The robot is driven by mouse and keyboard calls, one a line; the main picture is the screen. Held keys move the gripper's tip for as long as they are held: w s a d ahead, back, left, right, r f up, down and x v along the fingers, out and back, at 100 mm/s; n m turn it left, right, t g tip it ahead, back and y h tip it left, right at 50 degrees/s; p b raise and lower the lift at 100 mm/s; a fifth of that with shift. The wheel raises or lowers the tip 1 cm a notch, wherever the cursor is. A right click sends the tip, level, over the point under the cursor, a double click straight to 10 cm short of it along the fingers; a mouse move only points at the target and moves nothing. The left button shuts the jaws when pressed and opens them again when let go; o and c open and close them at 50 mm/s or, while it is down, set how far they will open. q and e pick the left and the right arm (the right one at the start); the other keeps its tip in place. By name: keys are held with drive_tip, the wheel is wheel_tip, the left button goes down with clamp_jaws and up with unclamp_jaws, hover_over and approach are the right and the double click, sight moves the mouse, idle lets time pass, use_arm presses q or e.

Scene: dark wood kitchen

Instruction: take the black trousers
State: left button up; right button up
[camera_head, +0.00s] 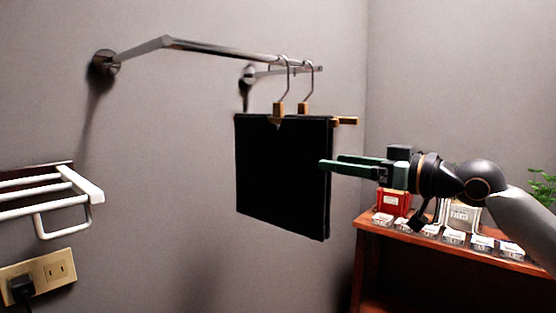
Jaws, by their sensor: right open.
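The black trousers (280,178) hang folded on wooden hangers with metal hooks from the wall rail (235,52). A wooden hanger end (345,121) sticks out at their right top edge. My right gripper (328,164) comes in from the right, with its green fingers pointing left. Its fingertips are at the right edge of the trousers, and the near finger overlaps that edge in the picture. I cannot tell whether it touches the cloth. The right gripper is open. My left gripper is not in view.
A wooden shelf (365,226) at the right holds a red box (392,202) and several small packets. A green plant (542,186) is at the right edge. A white wall rack (50,196) and a socket plate (50,270) are at the left. The wall below the trousers is clear.

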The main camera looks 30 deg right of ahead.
sight(312, 155)
drive_tip(key=p, duration=0.1)
drive_tip(key=w+p, duration=0.2)
drive_tip(key=shift+w+a+r, duration=0.1)
drive_tip(key=shift+a+r, duration=0.2)
drive_tip(key=shift+a, duration=0.1)
drive_tip(key=p+x, duration=0.3)
drive_tip(key=shift+w+r+p, duration=0.2)
drive_tip(key=shift+r+p, duration=0.1)
drive_tip(key=shift+w+a+f, duration=0.2)
drive_tip(key=shift+w+a, duration=0.1)
drive_tip(key=shift+w, duration=0.3)
drive_tip(key=c, duration=0.4)
clamp_jaws()
